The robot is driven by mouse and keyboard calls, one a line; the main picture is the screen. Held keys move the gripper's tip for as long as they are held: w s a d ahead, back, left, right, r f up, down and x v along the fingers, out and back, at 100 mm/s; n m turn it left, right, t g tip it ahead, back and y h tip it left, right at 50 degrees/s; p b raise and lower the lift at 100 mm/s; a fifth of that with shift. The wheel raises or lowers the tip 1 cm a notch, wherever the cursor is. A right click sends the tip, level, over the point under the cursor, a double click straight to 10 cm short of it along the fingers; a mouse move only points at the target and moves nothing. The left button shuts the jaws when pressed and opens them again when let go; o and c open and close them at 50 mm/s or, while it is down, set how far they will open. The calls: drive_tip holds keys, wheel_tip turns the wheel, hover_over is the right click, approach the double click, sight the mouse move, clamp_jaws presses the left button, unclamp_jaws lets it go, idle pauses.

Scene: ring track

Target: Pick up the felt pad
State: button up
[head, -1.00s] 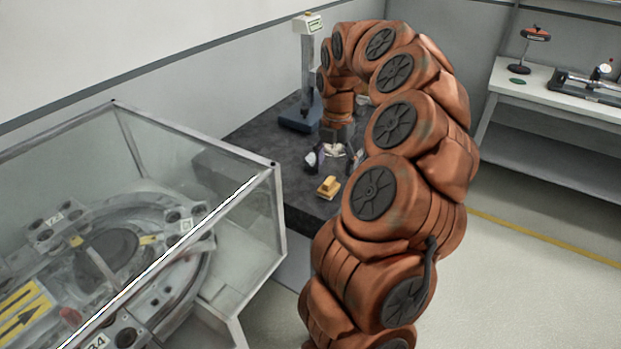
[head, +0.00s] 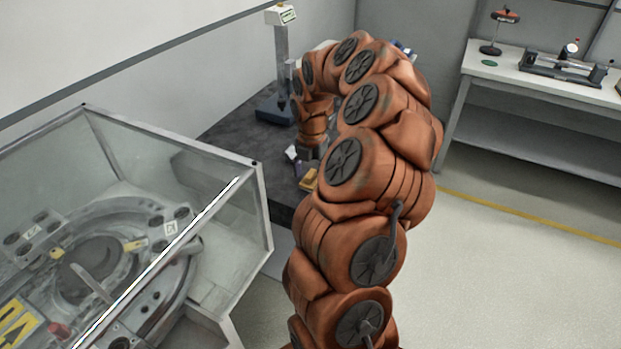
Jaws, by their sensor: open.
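My gripper (head: 300,157) hangs low over the dark table at the end of my arm. Its left finger shows, the rest is hidden behind my orange arm links. It is open, and I see nothing held in it. A yellow block (head: 309,180) lies on the table just in front of the gripper, partly covered by my arm. A small flat green disc (head: 489,63) lies on the white bench at the right, far from the gripper. It may be the felt pad, but I cannot tell for sure.
A clear-walled enclosure (head: 255,215) around a ring track stands at the left. A column device (head: 281,60) stands at the back of the dark table (head: 235,140). The white bench (head: 540,85) holds a lamp-like stand (head: 503,20) and a fixture (head: 560,68). The floor at right is clear.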

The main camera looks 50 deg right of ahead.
sight(312, 172)
drive_tip(key=shift+c, duration=0.2)
drive_tip(key=c, duration=1.2)
drive_tip(key=shift+r, duration=0.1)
drive_tip(key=shift+r+b, duration=0.5)
drive_tip(key=shift+r, duration=1.2)
drive_tip(key=shift+s+a+b, duration=0.1)
drive_tip(key=shift+s+b, duration=0.35)
drive_tip(key=shift+s, duration=1.05)
drive_tip(key=s+r+b, duration=0.1)
drive_tip(key=s+b, duration=0.2)
drive_tip(key=s, duration=1)
drive_tip(key=shift+a+r, duration=0.2)
drive_tip(key=shift+a, duration=0.25)
